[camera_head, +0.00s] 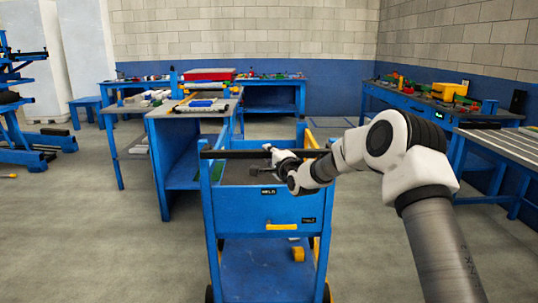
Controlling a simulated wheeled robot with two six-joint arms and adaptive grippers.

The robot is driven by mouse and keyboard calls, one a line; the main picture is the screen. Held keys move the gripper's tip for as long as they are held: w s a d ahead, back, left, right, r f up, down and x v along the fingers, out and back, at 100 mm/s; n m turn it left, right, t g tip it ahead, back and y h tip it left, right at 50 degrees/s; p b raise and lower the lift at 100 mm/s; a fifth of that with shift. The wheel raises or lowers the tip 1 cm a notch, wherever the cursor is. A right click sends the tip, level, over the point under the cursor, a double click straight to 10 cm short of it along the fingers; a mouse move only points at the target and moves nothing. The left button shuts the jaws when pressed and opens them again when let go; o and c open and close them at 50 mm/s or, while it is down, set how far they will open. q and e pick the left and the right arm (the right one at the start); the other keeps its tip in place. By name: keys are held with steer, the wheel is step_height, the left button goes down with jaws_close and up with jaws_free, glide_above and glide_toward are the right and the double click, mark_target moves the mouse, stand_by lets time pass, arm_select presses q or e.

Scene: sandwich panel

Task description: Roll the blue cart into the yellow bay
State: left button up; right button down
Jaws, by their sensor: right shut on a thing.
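The blue cart (235,207) stands upright in front of me, with a drawer-like front panel, a yellow pull, a lower shelf and dark wheels. A black handle bar (228,154) runs across its top. My right gripper (268,160) reaches in from the right and is shut on the handle bar; its fingers are small and partly hidden. My left gripper is out of view. Yellow strips (311,139) show just behind the cart's right side; I cannot tell whether they belong to the bay. No clear yellow bay outline shows.
A blue workbench (174,150) stands close behind the cart to the left. More benches line the back wall and the right wall (395,100). A blue rack (15,125) stands at far left. Grey floor (90,230) is clear left of the cart.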

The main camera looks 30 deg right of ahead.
steer(key=c, duration=1)
jaws_free()
steer(key=shift+d, duration=0.1)
steer(key=shift+o, duration=0.2)
steer(key=s+a, duration=0.2)
steer(key=s, duration=1)
steer(key=shift+f, duration=0.1)
